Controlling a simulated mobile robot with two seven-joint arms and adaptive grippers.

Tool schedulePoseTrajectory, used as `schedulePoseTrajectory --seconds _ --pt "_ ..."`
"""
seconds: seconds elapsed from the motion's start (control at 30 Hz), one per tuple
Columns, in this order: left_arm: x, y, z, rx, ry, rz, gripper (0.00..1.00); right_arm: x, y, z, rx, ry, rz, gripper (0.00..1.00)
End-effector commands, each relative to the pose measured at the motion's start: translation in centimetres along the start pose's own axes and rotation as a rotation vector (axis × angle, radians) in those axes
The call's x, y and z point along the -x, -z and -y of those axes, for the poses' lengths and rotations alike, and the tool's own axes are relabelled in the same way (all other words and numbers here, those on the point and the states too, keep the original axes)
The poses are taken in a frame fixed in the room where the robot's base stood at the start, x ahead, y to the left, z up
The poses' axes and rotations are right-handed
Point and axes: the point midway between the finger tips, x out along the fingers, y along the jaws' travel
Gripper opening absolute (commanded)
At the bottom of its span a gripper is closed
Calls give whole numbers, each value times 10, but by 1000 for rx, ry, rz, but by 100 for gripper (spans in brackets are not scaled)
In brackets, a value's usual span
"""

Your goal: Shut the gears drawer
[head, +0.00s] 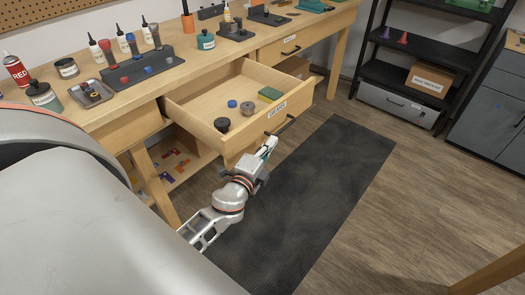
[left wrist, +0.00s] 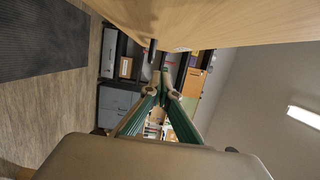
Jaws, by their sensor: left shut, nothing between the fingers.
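The gears drawer (head: 248,140) is a light wooden drawer pulled well out of the workbench. A label and a dark bar handle (head: 281,125) are on its front. My left gripper (head: 268,146) is shut and empty, close to the drawer front, just below and left of the handle. Whether it touches the front I cannot tell. In the left wrist view its green-padded fingers (left wrist: 161,82) meet near the wooden drawer (left wrist: 225,18), with the dark handle (left wrist: 152,50) beside the tips. My right gripper is not in view.
The drawer holds a black round part (head: 222,124), a blue part (head: 232,103), a grey part (head: 248,108) and a green box (head: 270,93). Another drawer (head: 290,43) to the right is shut. A dark mat (head: 325,170) covers clear floor in front.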

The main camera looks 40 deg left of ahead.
Motion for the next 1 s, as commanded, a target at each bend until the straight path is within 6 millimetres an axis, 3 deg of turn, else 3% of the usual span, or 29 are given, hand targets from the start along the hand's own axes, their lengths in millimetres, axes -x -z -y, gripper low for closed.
schedulePoseTrajectory --seconds 0.1,0.4,1.0 --pt "-18 -6 1 -4 0 1 0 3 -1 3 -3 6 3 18" --pt "-24 -36 -1 -1 -1 0 0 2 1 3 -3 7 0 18" --pt "-26 -47 -2 0 -2 0 0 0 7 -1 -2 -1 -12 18"
